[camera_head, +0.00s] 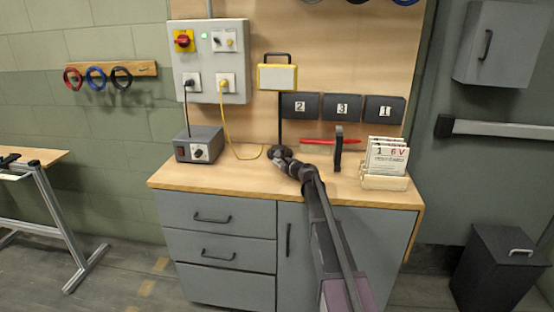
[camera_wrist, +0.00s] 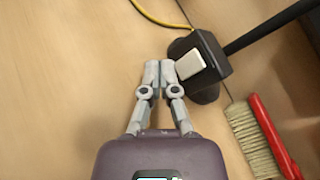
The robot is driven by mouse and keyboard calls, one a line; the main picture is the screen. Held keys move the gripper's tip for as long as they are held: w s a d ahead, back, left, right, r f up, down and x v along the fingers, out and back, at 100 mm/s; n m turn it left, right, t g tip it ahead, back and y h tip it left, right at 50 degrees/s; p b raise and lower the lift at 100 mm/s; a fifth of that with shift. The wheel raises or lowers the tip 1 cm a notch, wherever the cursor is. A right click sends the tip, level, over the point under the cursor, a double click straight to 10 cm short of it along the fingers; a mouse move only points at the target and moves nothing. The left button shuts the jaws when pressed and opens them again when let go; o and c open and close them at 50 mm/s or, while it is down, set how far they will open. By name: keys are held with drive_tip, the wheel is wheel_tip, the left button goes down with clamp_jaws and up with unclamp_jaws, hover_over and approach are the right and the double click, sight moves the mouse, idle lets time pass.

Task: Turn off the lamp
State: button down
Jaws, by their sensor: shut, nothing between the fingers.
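The lamp (camera_head: 277,78) has a pale panel in a yellow frame with a black handle, on a thin black post above the bench. Whether it is lit is hard to tell. In the wrist view its black base (camera_wrist: 209,88) carries a pale square switch (camera_wrist: 190,65). My gripper (camera_wrist: 160,68) is shut and empty, its fingertips just left of the switch, close to the base; contact cannot be told. In the head view my gripper (camera_head: 281,157) is over the bench at the foot of the post and partly hides the base.
A red-handled brush (camera_wrist: 262,135) lies right of the base. A yellow cable (camera_head: 238,149) runs from the wall box (camera_head: 207,62) to the bench. A grey box (camera_head: 199,144) stands left, a card holder (camera_head: 384,181) right. The wooden benchtop (camera_head: 235,172) is clear at front left.

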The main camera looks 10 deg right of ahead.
drive_tip(key=shift+s+a+r+p, duration=0.1)
drive_tip(key=shift+s+a, duration=0.1)
drive_tip(key=shift+s, duration=0.5)
drive_tip(key=shift+s+a+r+p, duration=0.15)
drive_tip(key=shift+s+a, duration=0.1)
drive_tip(key=shift+s, duration=0.4)
drive_tip(key=shift+s+a+r+p, duration=0.1)
drive_tip(key=shift+s+a, duration=0.1)
drive_tip(key=shift+s, duration=0.5)
drive_tip(key=shift+s, duration=0.1)
